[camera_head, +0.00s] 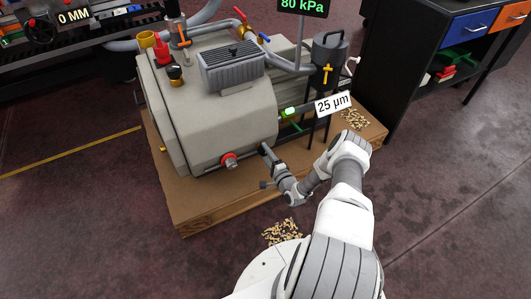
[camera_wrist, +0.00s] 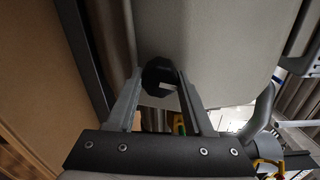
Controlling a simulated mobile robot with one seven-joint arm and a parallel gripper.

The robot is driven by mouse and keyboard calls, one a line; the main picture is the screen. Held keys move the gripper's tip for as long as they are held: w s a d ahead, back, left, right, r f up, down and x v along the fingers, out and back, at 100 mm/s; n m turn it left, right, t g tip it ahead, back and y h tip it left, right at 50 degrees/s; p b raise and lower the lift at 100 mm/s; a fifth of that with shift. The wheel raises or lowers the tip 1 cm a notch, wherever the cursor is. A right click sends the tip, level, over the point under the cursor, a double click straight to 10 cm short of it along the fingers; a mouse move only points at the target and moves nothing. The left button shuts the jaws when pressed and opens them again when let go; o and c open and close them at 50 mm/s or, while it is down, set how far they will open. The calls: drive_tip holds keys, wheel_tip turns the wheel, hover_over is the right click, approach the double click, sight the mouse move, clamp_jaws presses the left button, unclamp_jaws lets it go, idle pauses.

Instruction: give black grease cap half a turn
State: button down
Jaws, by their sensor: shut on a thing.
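The black grease cap (camera_wrist: 157,74) shows in the wrist view as a dark faceted knob against the grey pump housing (camera_wrist: 215,55). The two fingers of my gripper (camera_wrist: 159,82) lie on either side of it, shut on it. In the head view my gripper (camera_head: 266,152) reaches the lower right end of the grey pump body (camera_head: 215,125), and I cannot make out the cap there.
The pump stands on a brown wooden base (camera_head: 200,212). A red knob (camera_head: 229,160) sticks out left of my gripper. A black canister (camera_head: 329,55) on legs stands to the right. Wood chips (camera_head: 282,232) lie on the floor by the base.

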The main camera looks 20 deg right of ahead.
drive_tip(key=m, duration=1)
drive_tip(key=shift+m, duration=0.4)
drive_tip(key=shift+m+y, duration=0.3)
drive_tip(key=shift+m, duration=1.3)
drive_tip(key=shift+c, duration=1.4)
unclamp_jaws()
drive_tip(key=shift+f, duration=0.1)
drive_tip(key=shift+s+a, duration=0.1)
